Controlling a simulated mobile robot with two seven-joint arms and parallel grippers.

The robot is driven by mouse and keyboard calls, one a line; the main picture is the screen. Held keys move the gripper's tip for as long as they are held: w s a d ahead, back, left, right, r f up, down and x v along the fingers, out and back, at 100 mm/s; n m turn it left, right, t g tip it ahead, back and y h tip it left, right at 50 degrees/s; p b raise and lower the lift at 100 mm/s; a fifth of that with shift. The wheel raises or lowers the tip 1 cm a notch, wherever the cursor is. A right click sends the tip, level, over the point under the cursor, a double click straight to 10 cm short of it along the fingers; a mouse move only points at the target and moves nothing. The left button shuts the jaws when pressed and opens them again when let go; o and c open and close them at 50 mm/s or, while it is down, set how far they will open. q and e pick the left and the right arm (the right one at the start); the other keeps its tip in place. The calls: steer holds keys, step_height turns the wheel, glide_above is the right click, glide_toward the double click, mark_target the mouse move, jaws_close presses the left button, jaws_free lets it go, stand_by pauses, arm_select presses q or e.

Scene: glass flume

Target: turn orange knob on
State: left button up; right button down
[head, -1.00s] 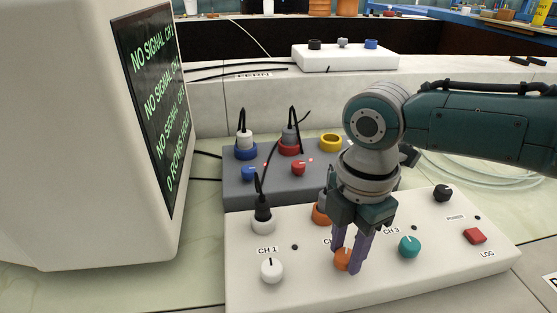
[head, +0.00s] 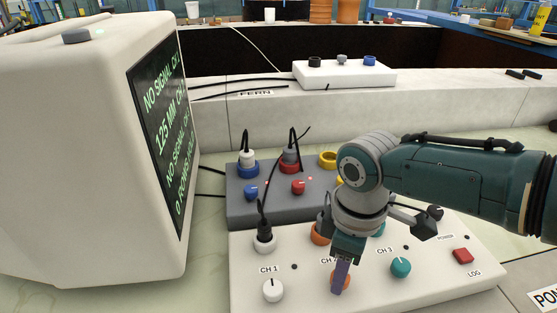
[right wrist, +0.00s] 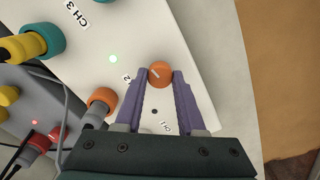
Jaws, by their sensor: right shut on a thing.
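The orange knob (right wrist: 160,74) is on the white control box (head: 420,285), on the channel marked CH 2. It has a white pointer line. My right gripper (right wrist: 160,77) points down with its purple fingers on both sides of the knob, shut on it. In the head view the fingers hide much of the knob. My left gripper is not in view.
A white knob (head: 273,290) is left of the orange one and a teal knob (head: 400,267) right of it. A red LOG button (head: 463,256) is farther right. Behind stands a grey box (head: 240,212) with plugs and cables.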

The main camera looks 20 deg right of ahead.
steer(key=shift+m, duration=0.9)
steer(key=shift+p, duration=0.3)
steer(key=c, duration=0.5)
jaws_free()
